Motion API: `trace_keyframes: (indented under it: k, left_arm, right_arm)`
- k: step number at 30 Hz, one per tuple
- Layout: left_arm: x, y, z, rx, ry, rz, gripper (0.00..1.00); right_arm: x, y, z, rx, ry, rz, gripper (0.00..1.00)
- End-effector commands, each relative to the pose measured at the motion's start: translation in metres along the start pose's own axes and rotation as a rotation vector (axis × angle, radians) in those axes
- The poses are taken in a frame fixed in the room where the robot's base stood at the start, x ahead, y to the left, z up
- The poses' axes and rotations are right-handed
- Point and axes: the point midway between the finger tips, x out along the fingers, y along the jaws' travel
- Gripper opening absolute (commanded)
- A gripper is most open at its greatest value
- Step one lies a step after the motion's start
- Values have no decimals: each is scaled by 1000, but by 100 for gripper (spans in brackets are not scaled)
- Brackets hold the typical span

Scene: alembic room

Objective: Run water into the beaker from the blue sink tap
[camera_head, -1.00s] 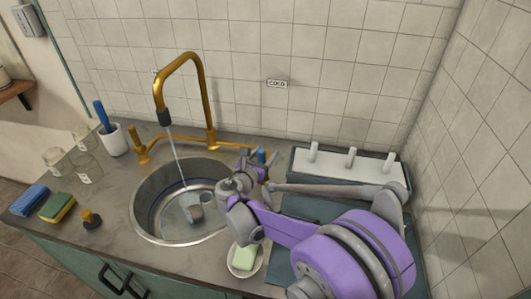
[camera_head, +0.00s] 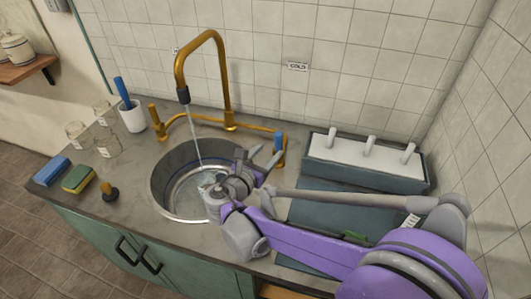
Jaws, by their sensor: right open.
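The brass tap (camera_head: 229,88) arches over the round steel sink (camera_head: 160,195), and water (camera_head: 195,140) runs from its dark spout. The tap's blue handle (camera_head: 279,142) stands at the right end of the brass pipe. A clear glass shape that looks like the beaker (camera_head: 207,181) is low in the sink where the stream falls; my arm partly hides it, and I cannot tell its fill level. My right gripper (camera_head: 263,161) is open and empty over the sink's right side, in front of and below the blue handle. My left gripper is out of view.
Several glass jars (camera_head: 108,143), a white cup (camera_head: 132,116) with a blue-handled tool, a blue cloth (camera_head: 52,170), a sponge (camera_head: 79,179) and a dark stopper (camera_head: 110,191) stand left of the sink. A white rack with pegs (camera_head: 365,163) stands against the wall at right.

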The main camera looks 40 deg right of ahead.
Motion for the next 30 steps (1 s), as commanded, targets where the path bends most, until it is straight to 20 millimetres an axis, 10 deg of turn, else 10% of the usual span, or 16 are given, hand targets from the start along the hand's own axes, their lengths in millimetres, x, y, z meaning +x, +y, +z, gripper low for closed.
trace_keyframes:
  k: [23, 30]
  left_arm:
    - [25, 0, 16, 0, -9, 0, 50]
    - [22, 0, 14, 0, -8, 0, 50]
  right_arm:
    - [-3, 0, 0, -2, -179, -1, 61]
    - [27, -2, 9, -1, -181, -5, 61]
